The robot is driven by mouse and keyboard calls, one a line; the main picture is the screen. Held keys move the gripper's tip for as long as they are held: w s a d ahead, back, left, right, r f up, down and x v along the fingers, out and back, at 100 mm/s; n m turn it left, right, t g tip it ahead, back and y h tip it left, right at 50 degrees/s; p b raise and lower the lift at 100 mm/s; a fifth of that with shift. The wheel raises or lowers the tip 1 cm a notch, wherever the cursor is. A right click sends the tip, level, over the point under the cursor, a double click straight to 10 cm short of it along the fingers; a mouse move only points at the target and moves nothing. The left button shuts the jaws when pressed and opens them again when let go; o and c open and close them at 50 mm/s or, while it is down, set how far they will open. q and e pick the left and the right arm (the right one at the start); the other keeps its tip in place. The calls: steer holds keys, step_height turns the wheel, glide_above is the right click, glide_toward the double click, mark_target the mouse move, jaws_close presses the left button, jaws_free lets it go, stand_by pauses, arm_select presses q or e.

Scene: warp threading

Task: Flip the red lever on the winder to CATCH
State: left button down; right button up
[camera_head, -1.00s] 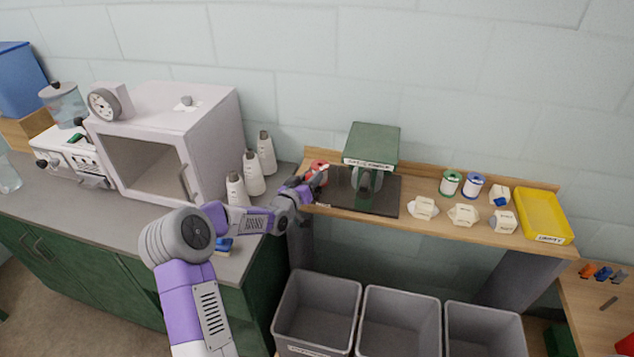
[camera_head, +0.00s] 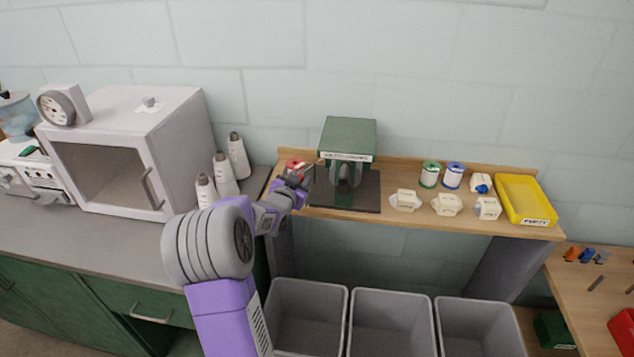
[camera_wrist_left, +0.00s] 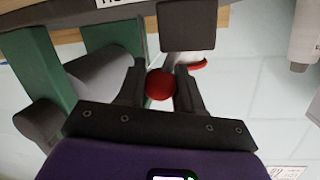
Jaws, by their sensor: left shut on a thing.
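The green winder (camera_head: 348,136) stands on a dark base plate (camera_head: 362,192) on the wooden shelf. My left gripper (camera_head: 305,177) is at the winder's left side, close to its front. In the left wrist view, the red ball knob of the lever (camera_wrist_left: 160,84) sits between the two dark fingers of my left gripper (camera_wrist_left: 160,88), which are shut on it. Part of the winder's green body (camera_wrist_left: 107,35) shows to the left there. The lever's stem is mostly hidden, and I cannot read its position. My right gripper is in neither view.
A red spool (camera_head: 295,163) stands behind my left gripper. White cones (camera_head: 238,156) are to the left, near a pale oven-like box (camera_head: 135,140). Green and blue spools (camera_head: 430,174), several white pieces (camera_head: 446,205) and a yellow tray (camera_head: 525,197) are to the right. Grey bins (camera_head: 390,320) stand below.

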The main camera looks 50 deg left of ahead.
arm_select(q)
steer(key=shift+d+f, duration=0.1)
steer(key=shift+f, duration=0.15)
steer(key=c, duration=1)
jaws_free()
steer(key=shift+o, duration=1.1)
steer(key=shift+r, duration=0.1)
steer(key=p+v, duration=0.1)
steer(key=v, duration=0.6)
steer(key=shift+s, duration=0.25)
steer(key=shift+d+r, duration=0.1)
steer(key=shift+r, duration=0.05)
